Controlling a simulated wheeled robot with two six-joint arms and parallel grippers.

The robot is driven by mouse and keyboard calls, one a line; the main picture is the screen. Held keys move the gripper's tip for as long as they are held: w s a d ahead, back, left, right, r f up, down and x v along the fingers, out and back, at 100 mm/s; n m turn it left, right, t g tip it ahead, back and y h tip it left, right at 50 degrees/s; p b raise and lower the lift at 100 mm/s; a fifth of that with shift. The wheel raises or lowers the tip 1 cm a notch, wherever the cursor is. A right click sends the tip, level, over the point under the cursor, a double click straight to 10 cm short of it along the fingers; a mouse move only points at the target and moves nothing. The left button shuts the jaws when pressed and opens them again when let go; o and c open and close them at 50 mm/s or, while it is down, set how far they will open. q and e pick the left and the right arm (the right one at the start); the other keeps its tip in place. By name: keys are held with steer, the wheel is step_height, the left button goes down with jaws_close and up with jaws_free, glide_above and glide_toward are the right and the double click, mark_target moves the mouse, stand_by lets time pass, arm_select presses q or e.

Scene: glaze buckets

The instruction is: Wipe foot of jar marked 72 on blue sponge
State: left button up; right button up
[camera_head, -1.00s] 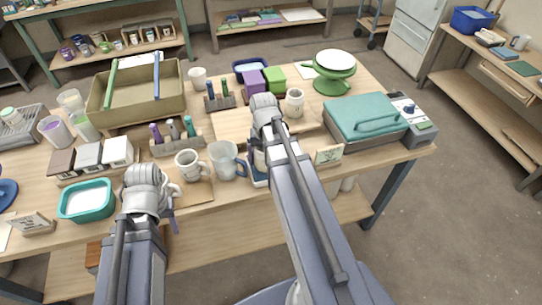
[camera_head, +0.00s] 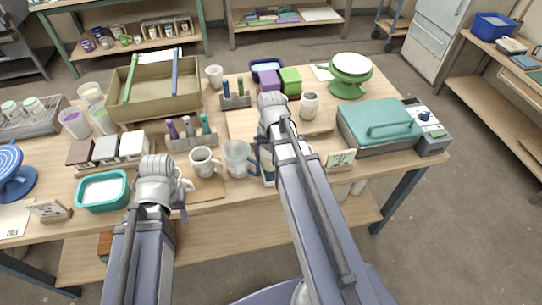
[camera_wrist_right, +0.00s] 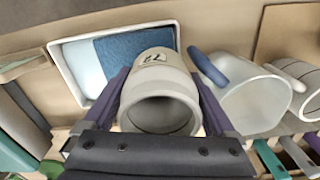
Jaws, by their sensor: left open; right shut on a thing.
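The grey jar marked 72 (camera_wrist_right: 155,85) is between the fingers of my right gripper (camera_wrist_right: 168,105), which is shut on it. Its label faces up in the right wrist view and its open mouth faces the camera. Beyond it, the blue sponge (camera_wrist_right: 112,48) lies in a white tray (camera_wrist_right: 62,68). The jar overlaps the sponge in that view; I cannot tell whether its foot touches. In the head view my right arm hides most of the jar and sponge. My left gripper (camera_head: 181,196) is open near the table's front edge, close to a white mug (camera_head: 204,160).
A clear mug with a blue handle (camera_head: 238,158) stands beside the tray, close to my right gripper in the wrist view (camera_wrist_right: 250,95). A number card (camera_head: 341,160) and a teal-lidded box (camera_head: 378,125) are to the right. A teal tub (camera_head: 104,207) is at the left.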

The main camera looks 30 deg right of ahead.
steer(key=shift+r+p, duration=2.3)
steer(key=shift+r, duration=0.4)
steer(key=shift+f, duration=0.1)
